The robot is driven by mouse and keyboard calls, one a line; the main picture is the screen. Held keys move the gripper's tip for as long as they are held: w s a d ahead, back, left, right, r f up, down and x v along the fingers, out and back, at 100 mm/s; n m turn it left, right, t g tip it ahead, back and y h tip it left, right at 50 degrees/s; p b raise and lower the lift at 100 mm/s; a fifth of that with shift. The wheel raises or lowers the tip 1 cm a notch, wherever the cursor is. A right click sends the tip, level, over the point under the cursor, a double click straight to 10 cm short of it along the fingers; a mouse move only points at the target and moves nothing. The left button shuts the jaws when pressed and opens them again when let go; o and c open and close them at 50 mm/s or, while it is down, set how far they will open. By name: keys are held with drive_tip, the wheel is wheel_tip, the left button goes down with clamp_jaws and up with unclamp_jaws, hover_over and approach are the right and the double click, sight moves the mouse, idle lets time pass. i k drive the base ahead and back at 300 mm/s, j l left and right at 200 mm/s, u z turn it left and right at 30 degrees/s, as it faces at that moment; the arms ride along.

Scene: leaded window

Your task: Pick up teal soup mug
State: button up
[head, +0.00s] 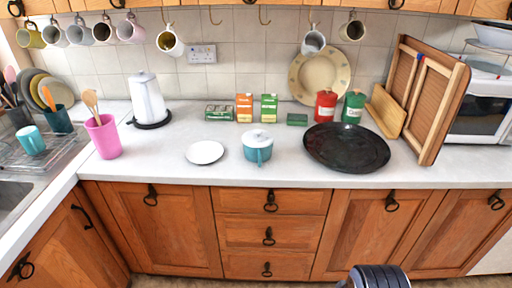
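A teal soup mug (257,153) stands upright on the white counter near its front edge, at the middle of the head view. Its top is white, seemingly a lid with a small knob, and its handle faces the front. A second teal mug (31,141) sits on the draining rack at the far left. A dark ribbed part of my own body shows at the bottom edge, well below the counter. My gripper's fingers are not in view.
A white plate (205,152) lies left of the soup mug, and a large black tray (346,148) lies to its right. Several small boxes (244,108) stand behind it. A pink utensil pot (103,138) and white kettle (148,100) stand further left. The counter around the mug is clear.

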sight(258, 151)
drive_tip(key=i+l, duration=0.15)
drive_tip(key=i, duration=0.25)
drive_tip(key=i+l+u, duration=0.1)
drive_tip(key=i, duration=0.3)
drive_tip(key=i+l, duration=0.25)
drive_tip(key=i, duration=0.15)
drive_tip(key=u, duration=0.05)
